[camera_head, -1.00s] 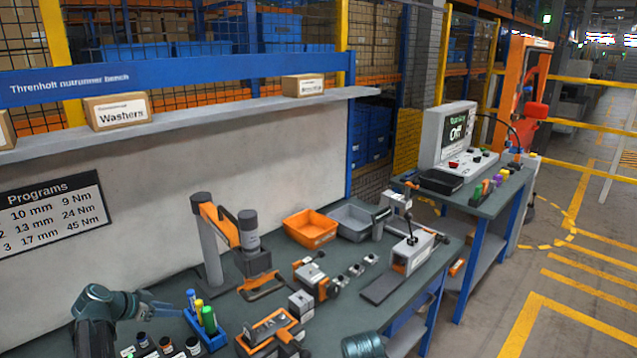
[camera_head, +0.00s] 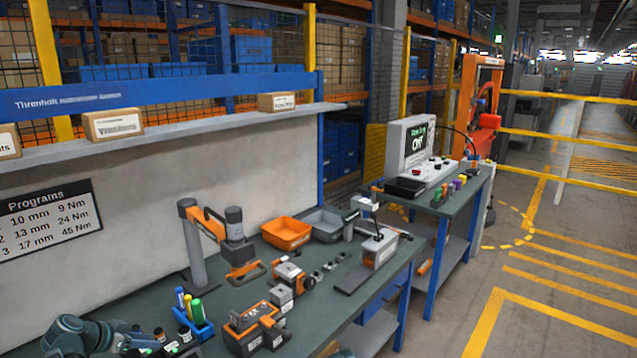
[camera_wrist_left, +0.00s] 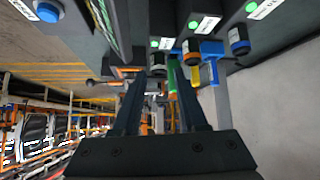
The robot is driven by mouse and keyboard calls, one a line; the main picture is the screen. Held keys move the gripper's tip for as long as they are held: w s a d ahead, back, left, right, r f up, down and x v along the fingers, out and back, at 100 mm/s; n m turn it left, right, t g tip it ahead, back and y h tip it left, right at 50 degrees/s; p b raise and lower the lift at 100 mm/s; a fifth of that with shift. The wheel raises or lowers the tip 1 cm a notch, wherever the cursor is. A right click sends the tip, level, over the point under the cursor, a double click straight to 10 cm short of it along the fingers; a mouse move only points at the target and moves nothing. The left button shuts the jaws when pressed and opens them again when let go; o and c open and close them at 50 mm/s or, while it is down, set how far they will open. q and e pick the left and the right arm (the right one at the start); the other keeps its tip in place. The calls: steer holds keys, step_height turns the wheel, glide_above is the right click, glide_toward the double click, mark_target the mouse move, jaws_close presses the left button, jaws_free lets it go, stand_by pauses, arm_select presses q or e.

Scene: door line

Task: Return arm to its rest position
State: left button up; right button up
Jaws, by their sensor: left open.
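My left arm (camera_head: 72,338) comes in at the bottom left of the head view, low over the near left end of the workbench (camera_head: 215,343). My right gripper does not show.
An orange-and-grey device (camera_head: 255,330), a nutrunner on a post (camera_head: 235,240) and orange (camera_head: 286,233) and grey bins stand on the bench. Open floor (camera_head: 540,310) lies right.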

arm_select(q)
steer(key=s+d+f+g, duration=0.1)
steer(key=d, duration=0.7)
steer(key=s+d+f+g, duration=0.2)
steer(key=d, duration=0.6)
steer(key=s+d+f+g, duration=0.1)
steer(key=d+g, duration=0.1)
steer(key=d, duration=0.6)
steer(key=shift+s+f, duration=0.3)
steer(key=shift+f, duration=0.05)
steer(key=s+d+f+n+g+y, duration=0.1)
steer(key=s+d+g+y, duration=0.2)
steer(key=s+d, duration=1.1)
steer(key=d+y, duration=0.1)
steer(key=y, duration=0.1)
steer(key=shift+s+f+n+y, duration=0.3)
steer(key=shift+s+f+y, duration=0.05)
steer(key=shift+y, duration=0.05)
steer(key=shift+w+d, duration=0.1)
